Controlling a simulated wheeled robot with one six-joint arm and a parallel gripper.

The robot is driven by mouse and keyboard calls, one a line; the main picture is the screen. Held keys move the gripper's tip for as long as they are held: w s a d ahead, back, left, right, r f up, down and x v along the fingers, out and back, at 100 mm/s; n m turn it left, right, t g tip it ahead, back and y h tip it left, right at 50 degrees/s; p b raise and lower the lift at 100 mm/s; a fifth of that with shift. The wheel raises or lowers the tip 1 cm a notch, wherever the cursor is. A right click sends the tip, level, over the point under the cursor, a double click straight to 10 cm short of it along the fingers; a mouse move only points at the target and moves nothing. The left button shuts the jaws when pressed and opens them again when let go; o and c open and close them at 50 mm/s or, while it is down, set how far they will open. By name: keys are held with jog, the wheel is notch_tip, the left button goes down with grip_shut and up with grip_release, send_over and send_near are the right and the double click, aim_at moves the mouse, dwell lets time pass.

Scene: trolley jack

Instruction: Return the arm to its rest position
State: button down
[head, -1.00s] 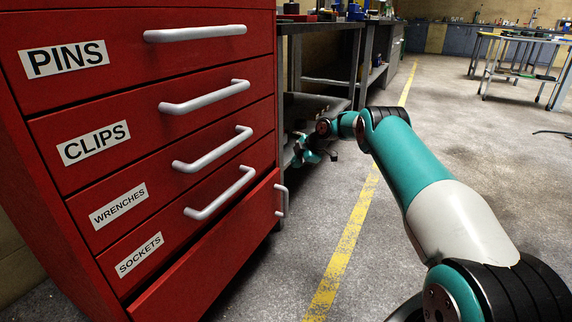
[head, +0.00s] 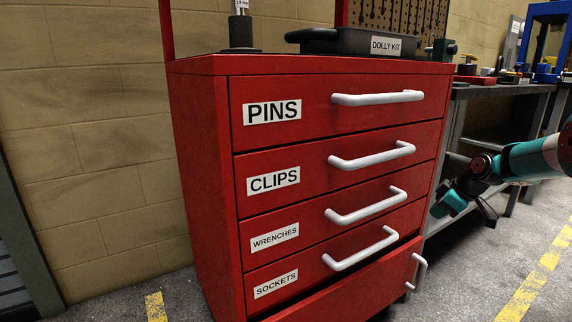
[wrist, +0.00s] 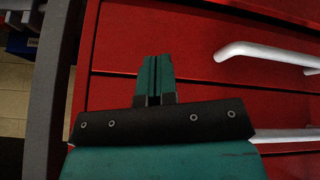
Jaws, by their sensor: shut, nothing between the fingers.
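My gripper shows in the wrist view (wrist: 155,78) with its two teal fingers together and nothing between them. In the head view my arm (head: 530,160) reaches in from the right edge, with the teal wrist end low beside the right side of the red drawer cabinet (head: 205,170). The fingertips are too small to make out there. In the wrist view the red drawer fronts lie beyond the fingers, and I cannot tell the gap.
The bottom drawer (head: 350,290) stands partly out; the drawers above look shut. A dolly kit case (head: 350,42) lies on the cabinet top. A grey workbench (head: 500,90) stands behind my arm. Floor with a yellow line (head: 530,285) is clear at right.

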jog(key=s+a+r+m+g+h, duration=0.1)
jog(key=s+a+r+m, duration=0.2)
jog(key=s+a, duration=0.4)
jog(key=s+a+r+m+g+h, duration=0.1)
jog(key=s+a+r+m, duration=0.15)
jog(key=s+a, duration=0.45)
jog(key=s+f+m+h, duration=0.1)
jog(key=s+m, duration=0.4)
jog(key=s, duration=1.5)
jog(key=s+a+r+n+g+y+p, duration=0.35)
jog(key=s+a+r+n, duration=0.5)
jog(key=a, duration=0.55)
notch_tip(320, 180, up, 40)
jog(key=s+m+p, duration=0.1)
jog(key=s+p, duration=0.1)
jog(key=p, duration=3.5)
jog(key=shift+a+r, duration=0.2)
jog(key=shift+a, duration=0.05)
